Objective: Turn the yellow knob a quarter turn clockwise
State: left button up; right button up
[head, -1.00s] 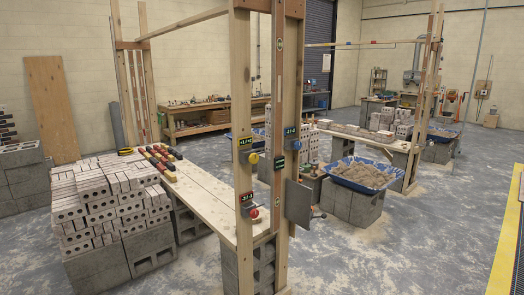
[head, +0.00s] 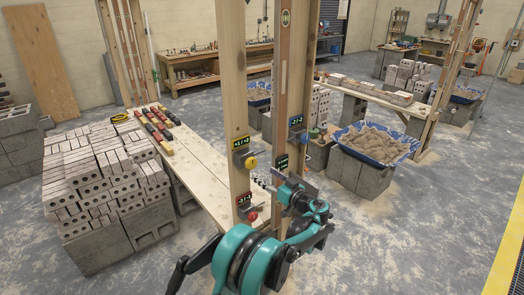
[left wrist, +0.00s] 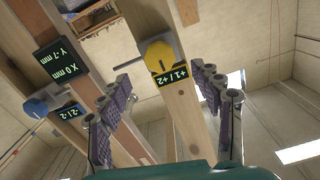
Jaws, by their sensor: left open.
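The yellow knob (head: 251,163) sits on a small grey bracket on the front wooden post, below a black label with green marks. In the left wrist view the yellow knob (left wrist: 158,55) is ahead, near the top middle, with a dark line across its face and the label beside it. My left gripper (head: 275,180) is right of and a little below the knob in the head view. In the left wrist view its two purple-padded fingers (left wrist: 168,90) are spread apart with nothing between them. The knob lies beyond the fingertips, apparently untouched. My right gripper is not seen.
A red knob (head: 252,216) is lower on the same post. A blue knob (head: 296,120) is on the neighbouring post, near a small display (head: 281,162). A plank bench (head: 195,165), brick stacks (head: 100,180) and a blue sand tub (head: 375,145) stand around.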

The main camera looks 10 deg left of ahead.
aim_at(253, 164)
pick_arm(q)
jog(key=x, duration=0.7)
jog(key=shift+w+a+r, duration=0.15)
jog(key=shift+w+r, duration=0.05)
jog(key=shift+w, duration=0.1)
jog(key=c, duration=1.2)
